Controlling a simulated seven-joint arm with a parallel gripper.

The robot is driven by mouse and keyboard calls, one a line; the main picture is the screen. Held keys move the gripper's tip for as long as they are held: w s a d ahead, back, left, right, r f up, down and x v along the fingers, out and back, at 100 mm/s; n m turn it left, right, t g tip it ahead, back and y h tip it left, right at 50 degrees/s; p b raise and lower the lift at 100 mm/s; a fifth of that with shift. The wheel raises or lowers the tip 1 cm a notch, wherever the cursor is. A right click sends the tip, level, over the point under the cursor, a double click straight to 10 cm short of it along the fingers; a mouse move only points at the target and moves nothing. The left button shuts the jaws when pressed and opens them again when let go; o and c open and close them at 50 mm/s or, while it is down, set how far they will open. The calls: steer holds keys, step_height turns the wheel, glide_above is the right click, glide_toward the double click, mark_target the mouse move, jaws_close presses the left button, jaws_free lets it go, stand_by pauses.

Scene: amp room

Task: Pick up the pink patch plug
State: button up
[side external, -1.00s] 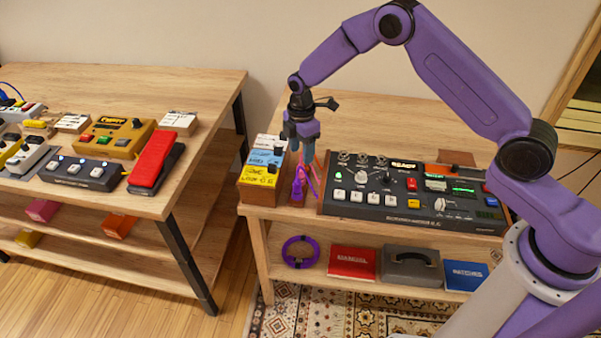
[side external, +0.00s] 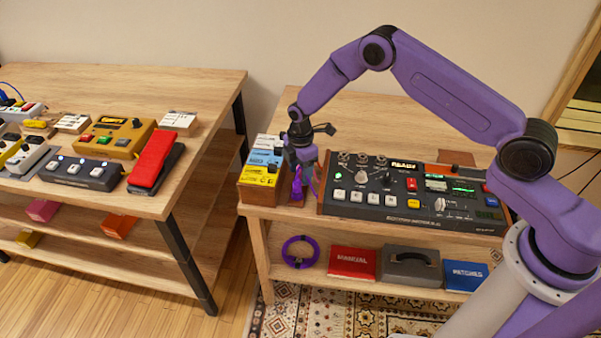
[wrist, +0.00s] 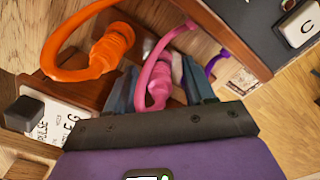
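The pink patch plug (wrist: 156,82) stands between my gripper's two blue-grey fingers in the wrist view, its pink cable curving up and right. My gripper (wrist: 160,90) is open around it, with a finger on each side and a gap at least on the right. In the side view my gripper (side external: 300,168) is low between the yellow-and-blue box and the mixer, and hides the pink plug there. An orange plug (wrist: 112,46) with a thick looped cable is left of the pink one. A purple plug (side external: 297,190) shows just below my gripper; its cable (wrist: 214,62) is right of my fingers.
The boxes with labels (side external: 262,170) stand close on the left of my gripper. The black mixer (side external: 410,195) stands close on the right. A second table with pedals (side external: 92,175) is farther left. The lower shelf holds a purple cable coil (side external: 300,252), books and a case.

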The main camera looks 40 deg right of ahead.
jaws_close()
steer(key=shift+r, duration=0.1)
steer(key=shift+r, duration=0.45)
step_height(320, 180, up, 2)
steer(key=shift+r, duration=0.15)
steer(key=s+d+r, duration=0.3)
steer(key=s+r, duration=0.6)
steer(key=s, duration=0.4)
steer(key=shift+s+r, duration=0.35)
steer(key=shift+w, duration=0.1)
